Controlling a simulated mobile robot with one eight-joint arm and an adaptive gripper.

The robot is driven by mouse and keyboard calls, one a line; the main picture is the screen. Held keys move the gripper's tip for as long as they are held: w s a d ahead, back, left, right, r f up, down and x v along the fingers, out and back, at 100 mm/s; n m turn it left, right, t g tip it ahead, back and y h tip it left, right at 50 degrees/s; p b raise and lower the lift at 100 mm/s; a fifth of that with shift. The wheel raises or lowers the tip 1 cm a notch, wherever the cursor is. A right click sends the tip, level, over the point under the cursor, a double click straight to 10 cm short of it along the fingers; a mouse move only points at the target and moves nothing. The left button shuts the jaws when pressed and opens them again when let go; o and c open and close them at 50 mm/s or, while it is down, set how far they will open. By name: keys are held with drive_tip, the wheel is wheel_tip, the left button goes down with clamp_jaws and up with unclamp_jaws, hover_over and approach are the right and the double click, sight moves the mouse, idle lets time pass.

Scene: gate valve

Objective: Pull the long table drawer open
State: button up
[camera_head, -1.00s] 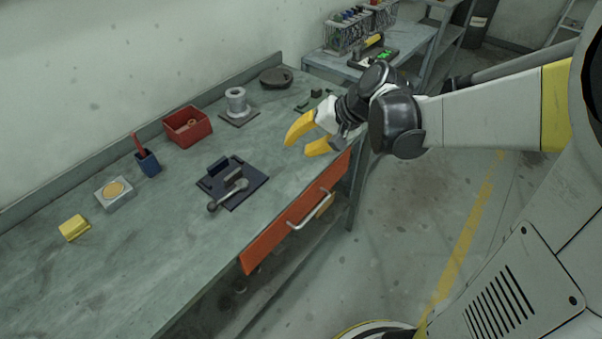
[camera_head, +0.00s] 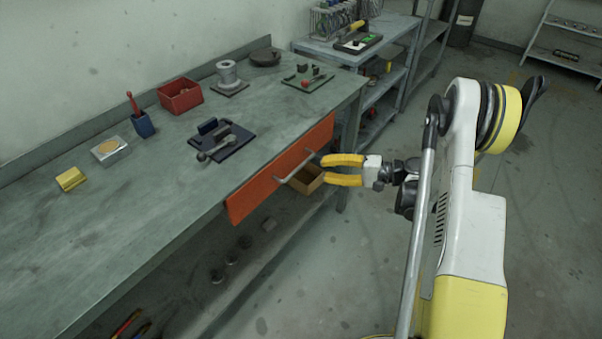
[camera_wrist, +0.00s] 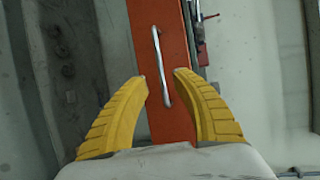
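The long drawer (camera_head: 250,193) has an orange-red front set under the workbench top (camera_head: 95,235). It looks shut, with its front close to the bench edge. A silver bar handle (camera_head: 296,169) runs along the front's middle. My gripper (camera_head: 322,170) is open with yellow fingers, level with the handle and just to its right. In the wrist view, the drawer front (camera_wrist: 172,118) and the handle (camera_wrist: 160,62) lie ahead between the open fingers (camera_wrist: 160,76). The handle's near end reaches between the fingertips. Nothing is gripped; I cannot tell if a finger touches the handle.
A red bin (camera_head: 180,96), a dark fixture with a lever (camera_head: 222,142) and a green board (camera_head: 307,80) stand on the bench. The floor (camera_head: 300,285) before the bench is clear.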

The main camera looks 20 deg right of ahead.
sight(299, 166)
drive_tip(key=b+x, duration=0.2)
drive_tip(key=x, duration=0.7)
drive_tip(key=shift+b, duration=0.35)
clamp_jaws()
